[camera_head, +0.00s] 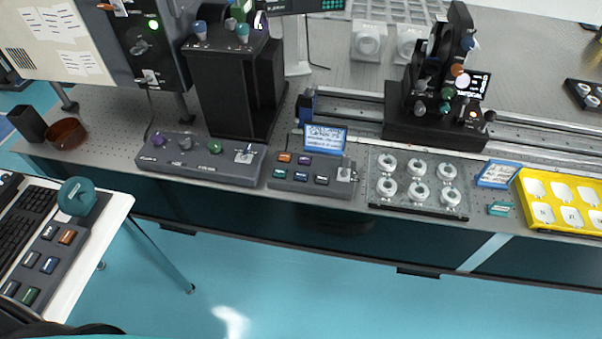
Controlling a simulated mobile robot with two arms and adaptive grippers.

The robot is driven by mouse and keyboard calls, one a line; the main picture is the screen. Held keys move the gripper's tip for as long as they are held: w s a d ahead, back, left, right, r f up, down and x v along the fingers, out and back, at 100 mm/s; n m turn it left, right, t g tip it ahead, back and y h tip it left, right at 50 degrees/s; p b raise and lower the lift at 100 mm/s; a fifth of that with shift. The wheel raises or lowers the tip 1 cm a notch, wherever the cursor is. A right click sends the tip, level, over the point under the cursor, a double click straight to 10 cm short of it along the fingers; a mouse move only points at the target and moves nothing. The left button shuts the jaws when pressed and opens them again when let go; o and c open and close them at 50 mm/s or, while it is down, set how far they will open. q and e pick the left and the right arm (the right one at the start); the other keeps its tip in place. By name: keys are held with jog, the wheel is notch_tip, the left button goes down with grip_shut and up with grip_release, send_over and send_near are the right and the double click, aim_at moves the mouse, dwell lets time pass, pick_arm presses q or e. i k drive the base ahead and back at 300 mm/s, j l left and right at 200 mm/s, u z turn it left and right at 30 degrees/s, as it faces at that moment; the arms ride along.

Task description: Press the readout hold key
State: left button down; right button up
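A grey key box (310,190) stands at the front of the optical table, in the middle of the view. A second grey key panel (52,262) lies on the white side table at the left, with orange, blue and green keys and a teal knob (76,196). The key labels are too small to read, so I cannot tell which is the readout hold key. Neither of my grippers is in view.
A grey knob box (200,171) stands left of the key box. A blue-framed card (325,138) stands just behind the key box. A glass plate with white rings (417,207) and a yellow tray (522,196) are to the right. Blue floor (300,275) is clear in front.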

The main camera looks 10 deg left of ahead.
aim_at(300, 176)
jog(key=l+u, duration=0.15)
jog(key=u, duration=0.45)
jog(key=l+u, duration=0.35)
jog(key=l, duration=0.4)
jog(key=l+u, duration=0.3)
jog(key=l, duration=1.1)
jog(key=k+u, duration=0.05)
